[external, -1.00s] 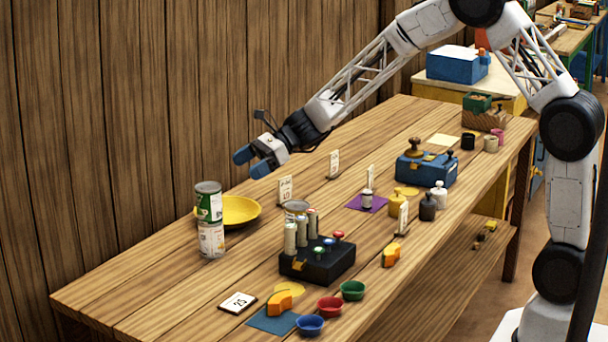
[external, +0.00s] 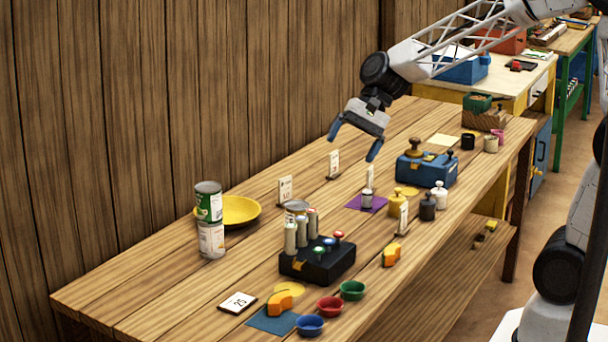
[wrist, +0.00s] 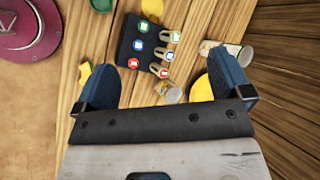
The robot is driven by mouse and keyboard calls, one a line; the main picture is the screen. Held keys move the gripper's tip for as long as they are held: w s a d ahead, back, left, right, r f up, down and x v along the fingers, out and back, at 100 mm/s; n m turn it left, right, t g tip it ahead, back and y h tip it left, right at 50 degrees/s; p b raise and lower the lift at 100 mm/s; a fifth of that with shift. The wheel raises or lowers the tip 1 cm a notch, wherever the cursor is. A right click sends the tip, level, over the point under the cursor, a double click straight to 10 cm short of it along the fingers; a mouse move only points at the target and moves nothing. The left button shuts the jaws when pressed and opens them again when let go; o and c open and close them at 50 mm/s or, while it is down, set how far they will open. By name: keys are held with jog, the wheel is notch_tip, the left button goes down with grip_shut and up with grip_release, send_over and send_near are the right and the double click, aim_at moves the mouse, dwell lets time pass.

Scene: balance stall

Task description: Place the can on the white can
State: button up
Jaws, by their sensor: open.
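A green-labelled can (external: 208,203) stands upright on top of the white can (external: 211,240), at the left of the bench. The two touch and look roughly aligned, with no clear tilt. The stack also shows, seen from above and partly hidden by a finger, at the right in the wrist view. My gripper (external: 353,146) is open and empty, in the air above the middle of the bench, well to the right of the cans. Its two blue fingers are spread wide in the wrist view (wrist: 167,78).
A yellow plate (external: 241,212) lies just behind the cans. A black box (external: 317,262) with coloured buttons and upright cylinders stands to their right. Small bowls (external: 330,307) sit at the front. A blue box (external: 426,169) and small weights stand toward the far right.

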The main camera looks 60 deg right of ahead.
jog(key=s+d+n+h, duration=0.3)
jog(key=s+d+n, duration=0.1)
jog(key=s, duration=0.8)
jog(key=s+d+n+h, duration=0.4)
jog(key=s+n, duration=0.2)
jog(key=s, duration=0.7)
